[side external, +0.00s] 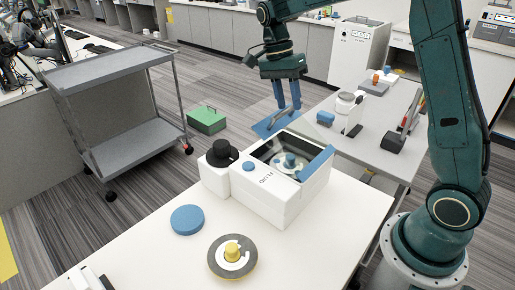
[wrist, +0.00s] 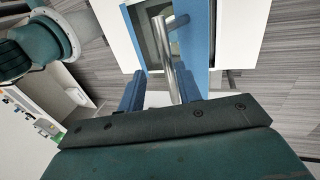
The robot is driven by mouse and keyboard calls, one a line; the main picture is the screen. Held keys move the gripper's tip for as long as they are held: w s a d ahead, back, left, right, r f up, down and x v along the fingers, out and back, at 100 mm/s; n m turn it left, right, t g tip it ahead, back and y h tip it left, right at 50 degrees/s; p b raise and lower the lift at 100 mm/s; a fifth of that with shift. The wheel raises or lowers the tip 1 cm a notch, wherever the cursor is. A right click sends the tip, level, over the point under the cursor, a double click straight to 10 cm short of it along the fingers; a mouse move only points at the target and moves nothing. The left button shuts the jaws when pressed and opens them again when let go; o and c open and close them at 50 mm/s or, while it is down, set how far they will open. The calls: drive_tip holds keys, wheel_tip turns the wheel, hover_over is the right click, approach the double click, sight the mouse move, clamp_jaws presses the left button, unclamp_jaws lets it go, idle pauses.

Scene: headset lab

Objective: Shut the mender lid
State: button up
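The mender (side external: 262,200) is a white box on the near table, with a round disc with a blue hub (side external: 289,160) inside its open top. Its lid stands raised, seemingly clear with blue edging (side external: 270,123); how far it is tilted is hard to tell. A grey bar handle (side external: 281,117) is on the lid. My gripper (side external: 287,106) is at this handle, above and behind the box. In the wrist view, the metal handle (wrist: 171,62) runs between my two blue fingers (wrist: 160,92), with a gap visible on the left. The fingers look apart, not closed on it.
A black-topped white knob unit (side external: 219,160) adjoins the mender's left side. A blue disc (side external: 187,220) and a grey reel with yellow hub (side external: 232,256) lie in front. A second table (side external: 375,150) with equipment stands behind right. A grey cart (side external: 118,110) is left.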

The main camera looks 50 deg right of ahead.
drive_tip(key=shift+s+r+t, duration=1.55)
drive_tip(key=shift+s+t, duration=1.25)
drive_tip(key=shift+s, duration=5.85)
wheel_tip(320, 180, up, 14)
drive_tip(key=s, duration=0.2)
drive_tip(key=shift+s+f, duration=0.25)
drive_tip(key=shift+s, duration=0.05)
drive_tip(key=s+a+f+n+t, duration=0.2)
drive_tip(key=a+f+n, duration=0.4)
drive_tip(key=n, duration=0.9)
wheel_tip(320, 180, down, 3)
drive_tip(key=shift+s+a+f+n+t, duration=0.1)
drive_tip(key=shift+s+a+n+t, duration=0.1)
drive_tip(key=shift+n+t, duration=0.25)
drive_tip(key=shift+s+d+f+n+t, duration=0.15)
drive_tip(key=shift+s+f+n+t, duration=0.1)
drive_tip(key=shift+f+n, duration=0.6)
drive_tip(key=shift+c, duration=0.2)
